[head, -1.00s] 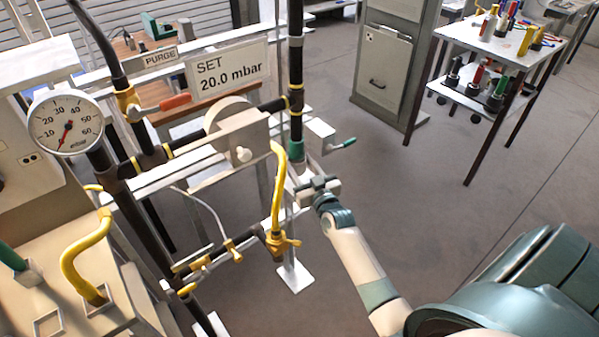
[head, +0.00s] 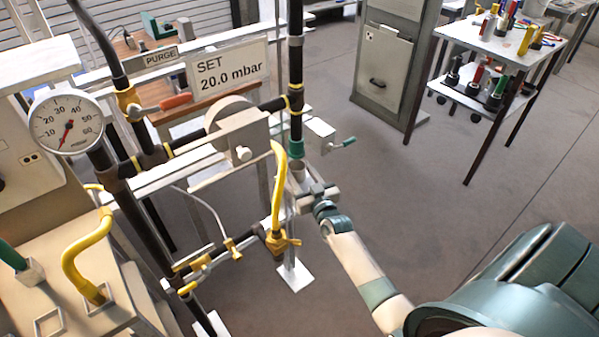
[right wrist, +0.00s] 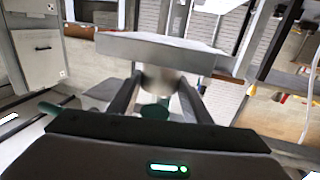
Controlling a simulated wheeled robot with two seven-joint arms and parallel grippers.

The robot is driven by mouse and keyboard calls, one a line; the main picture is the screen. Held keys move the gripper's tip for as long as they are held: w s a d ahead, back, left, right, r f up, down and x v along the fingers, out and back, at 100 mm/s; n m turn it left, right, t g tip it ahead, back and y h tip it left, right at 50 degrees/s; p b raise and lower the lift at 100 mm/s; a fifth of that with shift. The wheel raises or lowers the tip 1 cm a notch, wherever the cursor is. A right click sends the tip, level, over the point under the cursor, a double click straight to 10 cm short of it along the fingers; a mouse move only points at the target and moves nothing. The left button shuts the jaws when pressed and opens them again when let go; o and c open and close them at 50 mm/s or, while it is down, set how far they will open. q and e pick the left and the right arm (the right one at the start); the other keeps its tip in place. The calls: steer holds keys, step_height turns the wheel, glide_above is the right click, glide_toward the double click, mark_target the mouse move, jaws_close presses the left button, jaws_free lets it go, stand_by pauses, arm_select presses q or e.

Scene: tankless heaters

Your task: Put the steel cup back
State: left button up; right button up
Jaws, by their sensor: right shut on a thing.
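The steel cup (head: 298,170) is a small grey metal cup just under the green lower end of the black vertical pipe (head: 296,80). My right gripper (head: 308,190) is at the cup, its arm coming up from the lower right. In the right wrist view the cup (right wrist: 160,82) sits between the two dark fingers of my right gripper (right wrist: 160,95), which is shut on it. A pale block hides the cup's upper part there. My left gripper is not in view.
A yellow bent pipe with a brass valve (head: 277,241) stands close left of my right gripper. A green-handled lever (head: 347,142) sticks out just right of the pipe. A pressure gauge (head: 66,122) is at left. A shelf cart (head: 490,45) stands far right; the floor between is clear.

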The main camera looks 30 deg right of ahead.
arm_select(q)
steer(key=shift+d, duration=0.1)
arm_select(e)
steer(key=o, duration=0.8)
steer(key=shift+f, duration=0.1)
steer(key=o, duration=0.4)
steer(key=shift+c, duration=0.2)
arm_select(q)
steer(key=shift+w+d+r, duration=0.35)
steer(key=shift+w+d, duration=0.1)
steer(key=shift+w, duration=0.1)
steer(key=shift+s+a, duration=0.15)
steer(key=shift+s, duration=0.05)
